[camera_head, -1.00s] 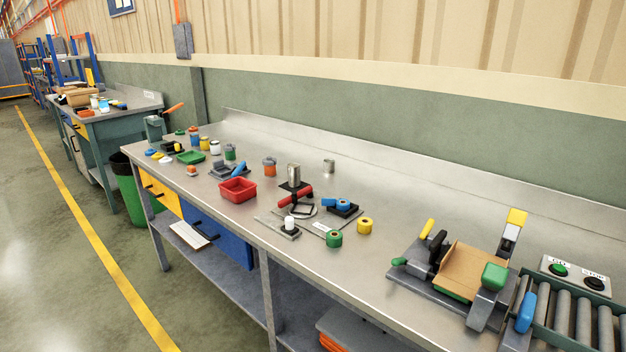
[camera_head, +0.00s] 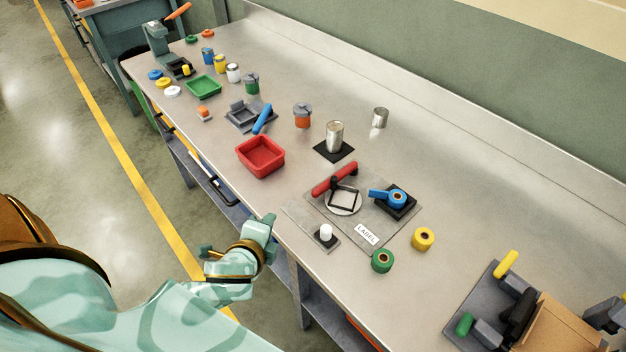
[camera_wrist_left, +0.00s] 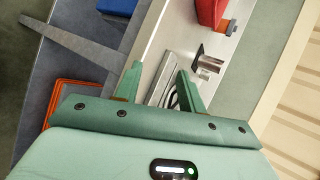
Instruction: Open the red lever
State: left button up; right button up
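The red lever (camera_head: 335,180) is a red handle on a black clamp (camera_head: 343,196) over a round pale disc (camera_head: 343,203), on a grey plate on the bench. It lies slantwise, low over the plate. My left gripper (camera_head: 238,239) is at the bench's front edge, left of and nearer than the lever, apart from it. In the left wrist view my left gripper (camera_wrist_left: 158,78) has its two green fingers spread, with nothing between them; part of the plate shows beyond. I cannot make out the lever there. My right gripper is not in view.
A red tray (camera_head: 261,158) stands left of the lever, and a metal can (camera_head: 335,137) on a black pad behind it. A blue tape dispenser (camera_head: 388,196), a white cylinder (camera_head: 325,233), and green (camera_head: 382,261) and yellow (camera_head: 423,239) rolls are close by.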

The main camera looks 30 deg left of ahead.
aim_at(316, 189)
pick_arm(q)
notch_tip(316, 189, up, 5)
jog(key=w+m+t+h+p, duration=0.2)
jog(key=m+h, duration=0.6)
jog(key=m, duration=1.6)
jog(key=x, duration=0.5)
jog(key=a+b+x, duration=0.1)
jog(key=x, duration=0.5)
jog(key=b+x, duration=0.1)
jog(key=x, duration=0.4)
jog(key=shift+w+a+r, duration=0.1)
jog(key=shift+w, duration=0.4)
grip_shut()
